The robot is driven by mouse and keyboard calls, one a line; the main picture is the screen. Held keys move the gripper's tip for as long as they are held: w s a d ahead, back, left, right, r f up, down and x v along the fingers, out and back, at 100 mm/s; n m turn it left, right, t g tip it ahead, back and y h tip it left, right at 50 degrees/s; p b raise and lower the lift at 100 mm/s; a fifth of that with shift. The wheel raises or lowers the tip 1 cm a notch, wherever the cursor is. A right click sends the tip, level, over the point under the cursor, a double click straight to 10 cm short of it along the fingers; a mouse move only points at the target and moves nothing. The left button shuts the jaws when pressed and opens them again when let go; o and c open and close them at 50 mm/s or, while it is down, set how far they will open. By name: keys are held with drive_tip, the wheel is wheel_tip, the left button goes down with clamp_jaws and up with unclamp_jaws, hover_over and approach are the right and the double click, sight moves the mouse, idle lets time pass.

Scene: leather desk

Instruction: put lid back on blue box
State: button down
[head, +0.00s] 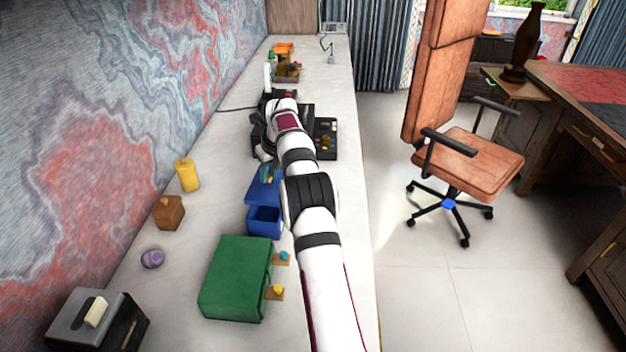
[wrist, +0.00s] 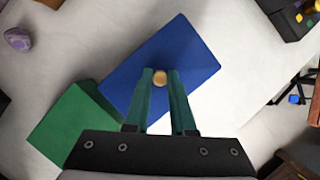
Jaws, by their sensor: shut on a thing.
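The blue box (head: 265,220) stands on the desk just beyond the green box in the head view, with its dark inside partly showing. My gripper (wrist: 160,72) is shut on the round gold knob (wrist: 160,79) of the flat blue lid (wrist: 190,50). In the head view the lid (head: 262,190) is at the far side of the blue box, partly over it, and part of the box opening shows in front of it. My arm covers the right side of both. In the wrist view the lid hides whatever lies under it.
The green box (head: 237,278) stands close in front of the blue box, with two small knobbed pieces at its right. A wooden block (head: 169,213), yellow cylinder (head: 187,175) and purple object (head: 152,259) stand left. A black tray (head: 325,138) lies beyond. The desk's right edge is near.

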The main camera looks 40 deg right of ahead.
sight(269, 187)
drive_tip(key=shift+w+a, duration=0.3)
drive_tip(key=shift+a, duration=0.1)
drive_tip(key=shift+f, duration=3.15)
drive_tip(key=shift+f, duration=0.15)
drive_tip(key=shift+c, duration=1)
unclamp_jaws()
drive_tip(key=shift+r, duration=3.5)
